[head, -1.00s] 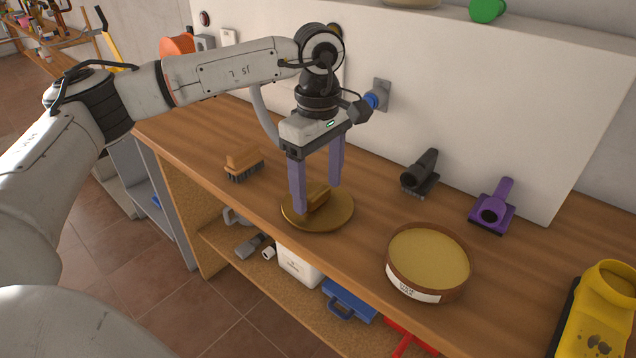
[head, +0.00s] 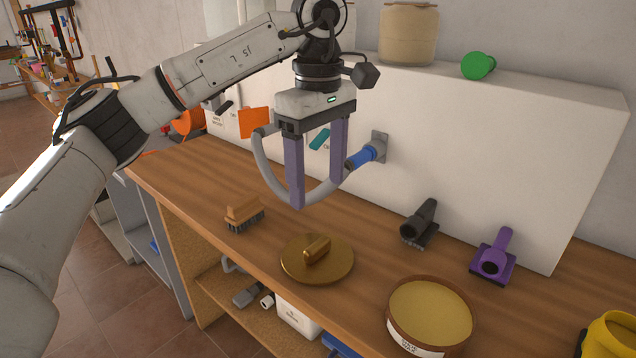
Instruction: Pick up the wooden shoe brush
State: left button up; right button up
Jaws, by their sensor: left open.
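The wooden shoe brush (head: 244,212) lies on the wooden bench, bristles down, left of the round brass lid. My left gripper (head: 317,190) is open with its two purple fingers pointing down. It is empty and hangs above the bench, up and to the right of the brush and above the lid. It does not touch either. My right gripper is not in view.
The brass lid (head: 317,259) with its knob lies right of the brush. A round tin (head: 430,312), a black brush head (head: 419,226) and a purple brush head (head: 493,258) stand further right.

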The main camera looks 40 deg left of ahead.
aim_at(248, 207)
jog(key=k, duration=1)
